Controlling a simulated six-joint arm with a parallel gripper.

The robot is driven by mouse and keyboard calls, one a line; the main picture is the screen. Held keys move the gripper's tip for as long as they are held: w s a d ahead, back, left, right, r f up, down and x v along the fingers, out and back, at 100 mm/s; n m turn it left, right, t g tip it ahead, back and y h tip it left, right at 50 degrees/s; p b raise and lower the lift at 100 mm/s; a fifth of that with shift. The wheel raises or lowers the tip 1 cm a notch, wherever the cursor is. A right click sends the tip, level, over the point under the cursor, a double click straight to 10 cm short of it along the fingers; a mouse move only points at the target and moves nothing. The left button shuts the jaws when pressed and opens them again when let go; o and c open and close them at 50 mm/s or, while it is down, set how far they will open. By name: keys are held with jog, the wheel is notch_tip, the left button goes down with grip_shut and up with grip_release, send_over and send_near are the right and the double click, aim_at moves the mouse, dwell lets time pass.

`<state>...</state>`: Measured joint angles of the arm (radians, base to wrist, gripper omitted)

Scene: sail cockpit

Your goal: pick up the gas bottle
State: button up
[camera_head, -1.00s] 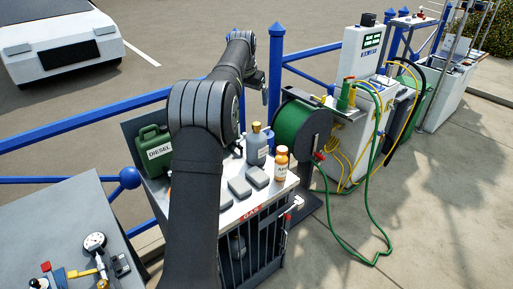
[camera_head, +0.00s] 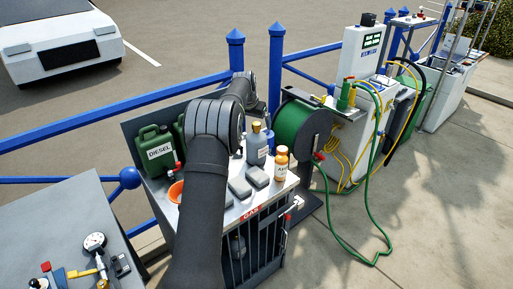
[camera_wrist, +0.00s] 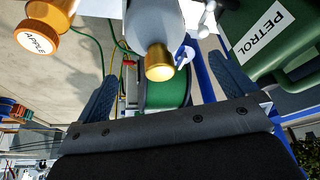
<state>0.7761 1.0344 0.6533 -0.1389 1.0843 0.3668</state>
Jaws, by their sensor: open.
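Behind the bars of the cage marked GAS (camera_head: 268,240), under the counter, a dim rounded grey shape (camera_head: 238,246) shows; I cannot tell whether it is the gas bottle. On the counter stands an upright grey-blue bottle (camera_head: 256,150) with a brass cap. It also shows in the wrist view (camera_wrist: 150,22), its cap pointing toward me, between the lines of my fingers. My gripper (camera_wrist: 163,78) is open, with its two dark fingers spread and nothing held. In the head view my arm hides most of the gripper.
An orange-capped bottle (camera_head: 281,163) and dark flat blocks (camera_head: 257,176) stand near the grey-blue bottle. A green hose reel (camera_head: 300,127) is to the right. Blue railing runs behind.

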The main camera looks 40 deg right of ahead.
aim_at(257, 131)
jog(key=x, duration=0.7)
jog(key=shift+s+f, duration=0.15)
jog(key=shift+f, duration=0.05)
jog(key=shift+a, duration=0.1)
jog(key=c, duration=1.8)
jog(key=shift+r, duration=0.2)
jog(key=shift+c, duration=1)
